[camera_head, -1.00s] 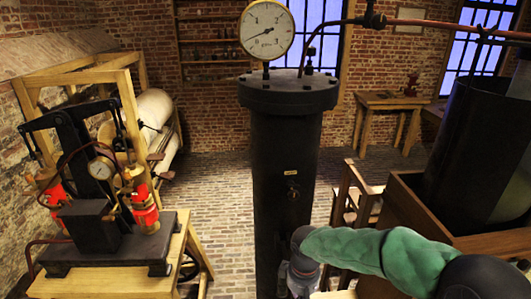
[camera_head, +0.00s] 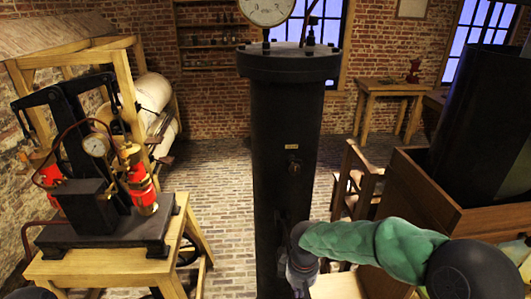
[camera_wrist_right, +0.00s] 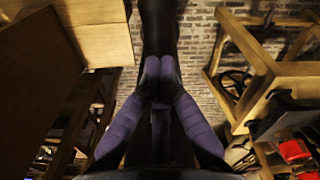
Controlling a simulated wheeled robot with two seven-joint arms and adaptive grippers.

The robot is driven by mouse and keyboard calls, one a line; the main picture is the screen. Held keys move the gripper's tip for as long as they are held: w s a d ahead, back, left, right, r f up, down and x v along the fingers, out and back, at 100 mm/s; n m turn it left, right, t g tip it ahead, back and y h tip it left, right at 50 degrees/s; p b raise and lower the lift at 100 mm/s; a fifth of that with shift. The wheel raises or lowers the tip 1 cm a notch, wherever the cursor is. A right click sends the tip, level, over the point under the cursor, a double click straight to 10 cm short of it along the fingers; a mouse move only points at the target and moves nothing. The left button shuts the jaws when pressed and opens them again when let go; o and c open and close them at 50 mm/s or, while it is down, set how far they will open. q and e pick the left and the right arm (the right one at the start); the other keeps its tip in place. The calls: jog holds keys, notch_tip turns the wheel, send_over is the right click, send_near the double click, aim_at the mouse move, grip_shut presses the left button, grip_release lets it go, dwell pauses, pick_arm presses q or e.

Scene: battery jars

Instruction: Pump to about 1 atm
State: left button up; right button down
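The tall black receiver cylinder (camera_head: 285,150) stands upright in the middle of the head view. Its white pressure gauge (camera_head: 266,8) is cut off by the top edge, and I cannot read its needle. The two-barrel pump (camera_head: 85,212) stands at left, with red barrels (camera_head: 142,192), black upright arms and a small dial (camera_head: 97,145). My right gripper (camera_head: 300,284) is low beside the cylinder's lower part, its tips poorly seen. In the right wrist view its purple fingers (camera_wrist_right: 160,70) meet at the tips in front of a black shape; nothing held shows. My left gripper is out of view.
A wooden table (camera_head: 120,265) carries the pump. A wooden box (camera_head: 440,205) holding a large dark vessel (camera_head: 485,130) stands at right. A chair (camera_head: 357,180) is behind the right arm. Brick floor is clear between pump and cylinder.

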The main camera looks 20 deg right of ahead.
notch_tip(320, 180, down, 6)
jog(key=b, duration=0.4)
jog(key=shift+f, duration=0.25)
notch_tip(320, 180, up, 15)
jog(key=p, duration=1.1)
jog(key=shift+f, duration=0.15)
notch_tip(320, 180, down, 14)
jog(key=b, duration=1)
jog(key=shift+f+b, duration=0.1)
jog(key=shift+b, duration=0.3)
notch_tip(320, 180, up, 14)
jog(key=p, duration=1)
jog(key=shift+p, duration=0.3)
